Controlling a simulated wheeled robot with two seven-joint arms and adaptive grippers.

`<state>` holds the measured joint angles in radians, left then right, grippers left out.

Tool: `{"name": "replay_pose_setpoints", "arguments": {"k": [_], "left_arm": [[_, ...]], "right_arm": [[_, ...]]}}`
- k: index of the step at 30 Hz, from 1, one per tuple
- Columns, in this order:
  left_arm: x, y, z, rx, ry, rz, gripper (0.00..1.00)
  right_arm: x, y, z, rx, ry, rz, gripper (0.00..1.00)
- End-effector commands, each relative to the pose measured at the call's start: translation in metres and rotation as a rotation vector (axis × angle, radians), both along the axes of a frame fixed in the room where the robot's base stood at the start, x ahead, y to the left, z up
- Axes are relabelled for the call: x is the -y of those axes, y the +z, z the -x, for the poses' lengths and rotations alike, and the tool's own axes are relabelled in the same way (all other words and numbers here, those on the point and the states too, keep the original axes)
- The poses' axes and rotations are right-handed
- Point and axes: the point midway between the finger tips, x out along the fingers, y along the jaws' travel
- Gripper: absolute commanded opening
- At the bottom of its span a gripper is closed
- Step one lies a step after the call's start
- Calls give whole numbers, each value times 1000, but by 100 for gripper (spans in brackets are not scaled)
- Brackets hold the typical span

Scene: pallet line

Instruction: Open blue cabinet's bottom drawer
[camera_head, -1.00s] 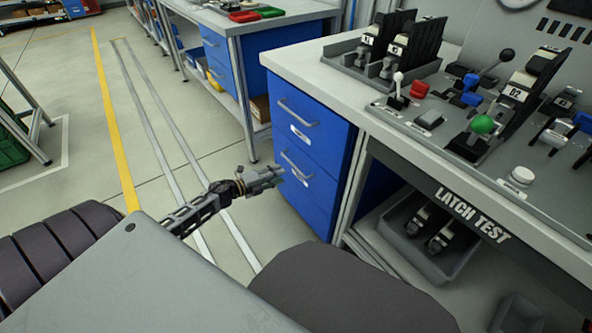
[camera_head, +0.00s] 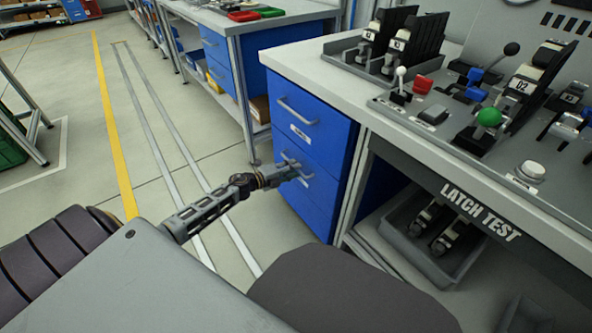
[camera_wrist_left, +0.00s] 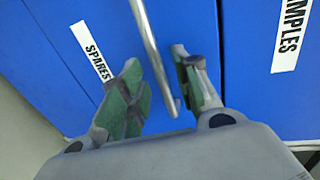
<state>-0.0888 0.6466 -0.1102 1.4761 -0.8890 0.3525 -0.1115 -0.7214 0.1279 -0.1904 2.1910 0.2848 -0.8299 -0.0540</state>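The blue cabinet (camera_head: 352,158) stands under the workbench, with a top drawer (camera_head: 325,138) and a bottom drawer (camera_head: 318,208), both closed. My left gripper (camera_head: 296,172) is at the bottom drawer's front and partly covers its handle (camera_head: 286,157). In the left wrist view, my left gripper (camera_wrist_left: 163,92) is open, with one finger on each side of the grey bar handle (camera_wrist_left: 150,45). Gaps show between the bar and the fingers. The label "SPARES" (camera_wrist_left: 92,50) is left of the handle, and "SAMPLES" (camera_wrist_left: 292,28) is on the neighbouring drawer. My right gripper is out of view.
The bench top (camera_head: 300,62) carries latch fixtures with levers. A grey bin (camera_head: 447,275) with parts sits beneath the bench, right of the cabinet. Another bench with a blue drawer unit (camera_head: 218,62) stands behind. The floor left of the cabinet is clear.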

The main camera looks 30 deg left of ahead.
Motion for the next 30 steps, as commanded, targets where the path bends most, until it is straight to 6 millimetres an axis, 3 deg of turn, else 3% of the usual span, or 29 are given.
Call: {"name": "replay_pose_setpoints", "arguments": {"k": [9,22,30], "left_arm": [[7,-4,-17,0,0,-1,32],[8,-4,-20,0,0,-1,32],[8,-4,-20,0,0,-1,0]], "right_arm": [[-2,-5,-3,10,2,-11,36],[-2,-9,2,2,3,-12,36],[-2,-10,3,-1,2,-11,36]]}}
